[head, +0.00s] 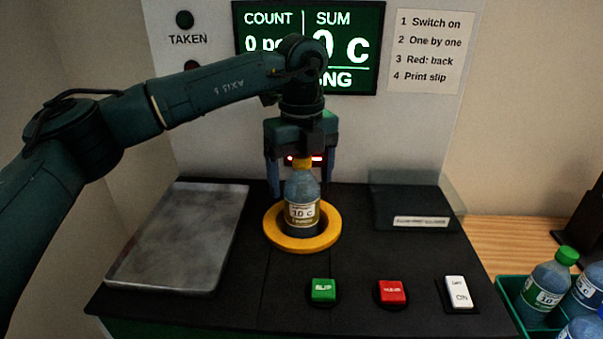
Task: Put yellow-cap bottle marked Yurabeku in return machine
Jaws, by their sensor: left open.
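A blue-tinted bottle (302,192) with a yellow cap (303,163) stands upright inside the yellow ring (269,229) on the return machine's black deck (255,285). Its label reads "10 c"; the brand name is too small to read. My left gripper (301,188) comes down over the bottle from above, open. One finger is on each side of the cap and upper bottle, with visible gaps. A red light shows behind the cap. My right gripper is not in view.
The display (360,50) reads zero, partly hidden by my left arm. A grey metal plate (180,240) lies left. Green (323,290) and red (392,292) buttons and a white ON switch (458,292) line the front. A green crate (510,290) holds several bottles at right.

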